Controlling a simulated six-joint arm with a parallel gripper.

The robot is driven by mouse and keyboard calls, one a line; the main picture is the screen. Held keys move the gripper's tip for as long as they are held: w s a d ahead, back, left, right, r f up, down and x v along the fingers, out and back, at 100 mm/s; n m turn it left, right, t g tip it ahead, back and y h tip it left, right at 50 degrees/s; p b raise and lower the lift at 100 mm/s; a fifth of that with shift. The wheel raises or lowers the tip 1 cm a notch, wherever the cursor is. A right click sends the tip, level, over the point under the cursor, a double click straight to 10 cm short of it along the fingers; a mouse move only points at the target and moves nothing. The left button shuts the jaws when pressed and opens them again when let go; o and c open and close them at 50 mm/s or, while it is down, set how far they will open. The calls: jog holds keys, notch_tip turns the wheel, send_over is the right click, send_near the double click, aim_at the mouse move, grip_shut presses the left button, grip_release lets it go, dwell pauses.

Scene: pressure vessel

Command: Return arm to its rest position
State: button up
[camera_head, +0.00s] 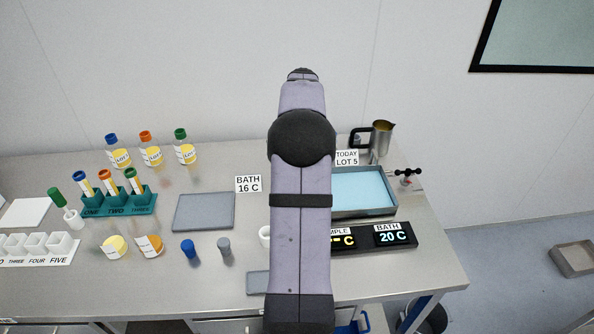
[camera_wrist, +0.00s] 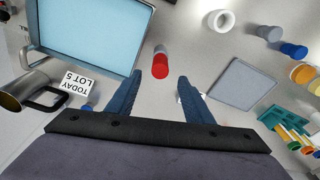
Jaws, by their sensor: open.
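My arm (camera_head: 302,240) rises through the middle of the head view, extended over the bench; its gripper is hidden there. In the wrist view my gripper (camera_wrist: 158,92) has its two blue fingers spread apart with nothing held between them. A small red-and-grey cylinder (camera_wrist: 160,64) stands or lies on the bench just beyond the fingertips, apart from them. I cannot tell its pose for certain, and my arm hides it in the head view.
A bath of blue water (camera_head: 362,188) is right of my arm, with a steel jug (camera_head: 381,138) behind and a temperature display (camera_head: 388,236) in front. A grey pad (camera_head: 204,212), teal tube rack (camera_head: 120,208) and several lot bottles (camera_head: 151,150) are left. Air above the bench looks clear.

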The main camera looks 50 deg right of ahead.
jog(key=shift+r, duration=0.15)
dwell(0.5)
jog(key=w+a+f+n, duration=0.2)
jog(key=a+n, duration=0.1)
jog(key=a, duration=2.1)
jog(key=s+a+f+n+g, duration=0.1)
jog(key=s+a+f+n, duration=0.2)
jog(key=s+a, duration=1.1)
jog(key=a+f, duration=0.1)
jog(key=a, duration=0.2)
jog(key=shift+f+y, duration=0.25)
jog(key=shift+y, duration=0.05)
